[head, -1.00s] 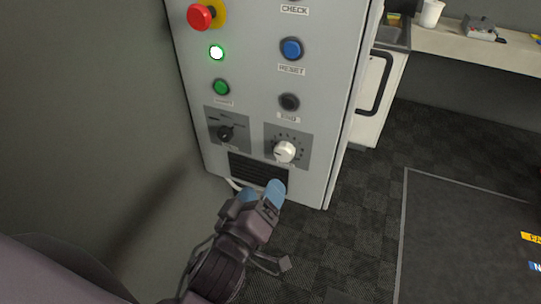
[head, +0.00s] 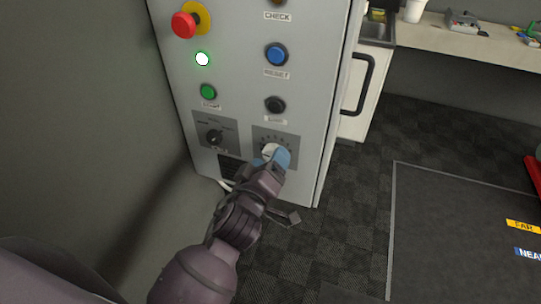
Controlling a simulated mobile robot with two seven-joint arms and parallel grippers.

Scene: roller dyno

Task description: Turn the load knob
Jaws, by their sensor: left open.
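The white load knob (head: 269,150) sits on a grey dial plate (head: 288,137) low on the right of the grey control cabinet (head: 238,100). My left gripper (head: 273,156) is at the knob, its blue fingertips at the knob's right and lower side. The fingers are open, and they hide part of the knob. I cannot tell whether they touch it. My right gripper is not in view.
A black selector knob (head: 214,138) is left of the white one. Above are black, green, blue and red buttons (head: 184,25) and a lit green lamp (head: 202,59). A white cart with a black handle (head: 362,86) stands right of the cabinet. Carpet is clear in front.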

